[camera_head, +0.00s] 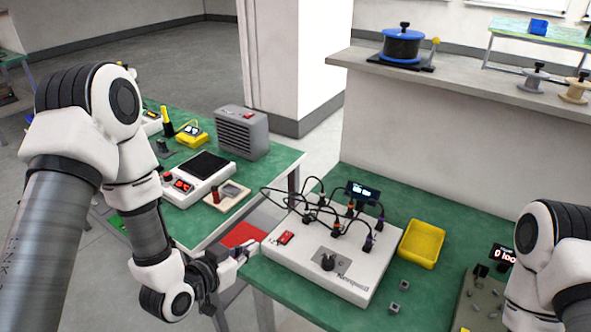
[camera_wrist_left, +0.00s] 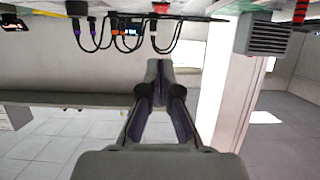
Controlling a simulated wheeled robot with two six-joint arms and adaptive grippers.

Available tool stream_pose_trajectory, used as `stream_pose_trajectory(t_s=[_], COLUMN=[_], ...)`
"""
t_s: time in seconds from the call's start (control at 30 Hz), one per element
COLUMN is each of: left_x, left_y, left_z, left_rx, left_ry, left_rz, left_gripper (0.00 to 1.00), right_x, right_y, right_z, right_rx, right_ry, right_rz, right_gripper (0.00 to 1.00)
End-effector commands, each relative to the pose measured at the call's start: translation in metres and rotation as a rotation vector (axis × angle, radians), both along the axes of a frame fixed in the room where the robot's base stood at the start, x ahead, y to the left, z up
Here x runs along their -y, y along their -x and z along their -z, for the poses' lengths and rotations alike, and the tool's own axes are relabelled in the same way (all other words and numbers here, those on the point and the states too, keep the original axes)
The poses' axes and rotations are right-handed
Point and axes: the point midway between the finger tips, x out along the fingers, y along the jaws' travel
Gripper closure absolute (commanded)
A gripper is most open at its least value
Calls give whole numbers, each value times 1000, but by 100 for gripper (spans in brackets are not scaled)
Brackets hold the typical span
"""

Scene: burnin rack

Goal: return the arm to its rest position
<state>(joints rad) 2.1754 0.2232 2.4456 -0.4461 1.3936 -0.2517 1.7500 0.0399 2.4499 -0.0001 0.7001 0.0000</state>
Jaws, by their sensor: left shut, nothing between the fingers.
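My left arm comes in from the left in the head view and bends down to the left gripper (camera_head: 248,249). The gripper is shut and empty, its tips close to the left corner of a white box (camera_head: 340,272) with a knob and a red switch. I cannot tell the gap between tips and box. In the left wrist view the closed fingers (camera_wrist_left: 158,70) have nothing between them, and that picture looks upside down. My right arm shows at the right edge of the head view, but its gripper is out of view.
Black cables (camera_head: 318,200) loop above the white box. A yellow tray (camera_head: 422,243) and small grey cubes sit on the green bench. A red pad (camera_head: 243,235) lies beside the gripper. A grey vented box (camera_head: 240,132) and a scale (camera_head: 199,180) stand on the left bench.

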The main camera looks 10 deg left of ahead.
Motion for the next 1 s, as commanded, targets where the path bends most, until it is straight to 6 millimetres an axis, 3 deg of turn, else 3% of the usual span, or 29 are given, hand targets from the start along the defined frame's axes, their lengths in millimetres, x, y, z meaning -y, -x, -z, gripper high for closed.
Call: stream_pose_trajectory(t_s=[0.07, 0.13, 0.27, 0.4, 0.5, 0.6, 0.7, 1.0], left_x=[0, 3, 10, -3, -18, -33, -36, -36], left_y=[3, 13, 57, 139, 200, 238, 254, 254], left_z=[7, 27, 100, 188, 223, 231, 232, 231], left_rx=[-15, -59, -256, -640, -913, -1112, -1195, -1199], left_ry=[0, -7, -57, -141, -187, -196, -187, -180], left_rz=[1, 11, 25, -42, -142, -276, -331, -336], left_gripper=[100, 100, 100, 100, 100, 100, 100, 100], right_x=[0, 0, 0, 0, 0, 0, 0, 0], right_y=[0, 0, 0, 0, 0, 0, 0, 0], right_z=[0, 0, 0, 0, 0, 0, 0, 0], right_rx=[0, 0, 0, 0, 0, 0, 0, 0], right_ry=[0, 0, 0, 0, 0, 0, 0, 0], right_rz=[0, 0, 0, 0, 0, 0, 0, 0], right_gripper=[100, 100, 100, 100, 100, 100, 100, 100])
